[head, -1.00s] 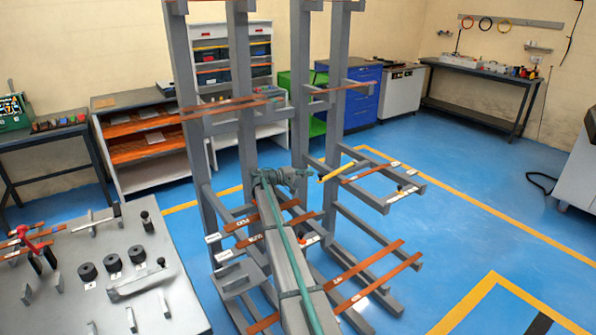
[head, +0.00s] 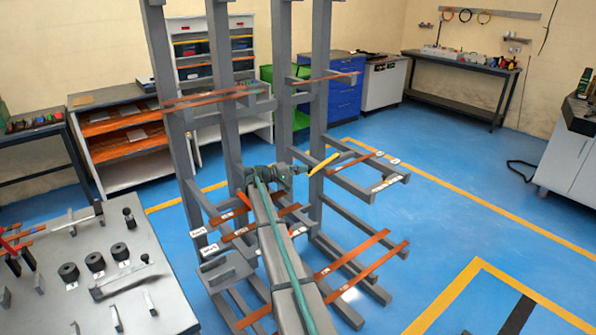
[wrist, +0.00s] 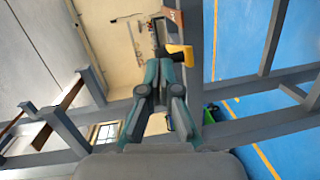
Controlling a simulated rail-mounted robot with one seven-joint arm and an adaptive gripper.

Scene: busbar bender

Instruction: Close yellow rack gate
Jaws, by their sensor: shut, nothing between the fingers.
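The yellow gate (head: 325,163) is a short slim bar at mid height on the grey rack, slanting up to the right in the head view. In the wrist view it is a yellow piece (wrist: 182,54) just right of my fingertips. My gripper (head: 304,170) is at the near left end of the gate, with its teal body at the rack's uprights. In the wrist view my gripper (wrist: 163,52) is shut, with nothing between its fingers. Its tips are beside the yellow piece; I cannot tell whether they touch it. The gate's hinge is hard to make out.
Grey rack uprights (head: 320,100) stand close around my gripper. Copper bars (head: 352,255) lie on the lower rack arms. A grey bench (head: 130,235) with black cylinders stands at left. Blue floor (head: 440,230) is clear at right.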

